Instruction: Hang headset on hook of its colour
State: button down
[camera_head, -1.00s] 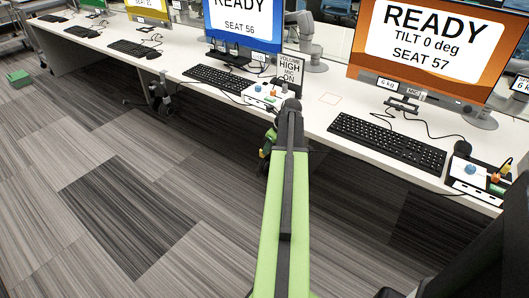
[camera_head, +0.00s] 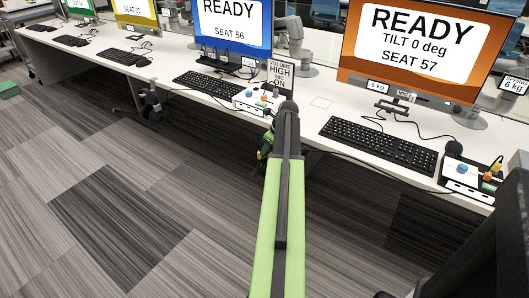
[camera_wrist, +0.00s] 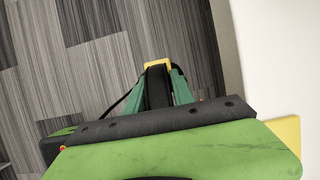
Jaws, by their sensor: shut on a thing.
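My gripper (camera_wrist: 158,84) shows in the wrist view with green parts on both sides of a dark piece and yellow at its far end. It is shut on the headset, which I take to be this dark piece (camera_wrist: 158,92); my green wrist body hides much of it, and its colour is unclear. A thin dark line runs off to the left. In the head view, only small green, yellow and dark parts of my gripper (camera_head: 265,146) show beside my arm, below the desk's front edge. No hook can be made out in either view.
A long white desk (camera_head: 322,101) crosses the head view, with monitors, including the orange Seat 57 screen (camera_head: 420,40), keyboards (camera_head: 380,143) and a control box (camera_head: 262,101). Striped carpet (camera_head: 120,215) lies open at the left. A pale surface (camera_wrist: 275,60) edges the wrist view's right.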

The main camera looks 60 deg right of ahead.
jog(key=c, duration=1)
grip_release()
jog(key=shift+r, duration=0.1)
jog(key=p+v, duration=1.6)
jog(key=v, duration=0.1)
jog(key=shift+s, duration=0.1)
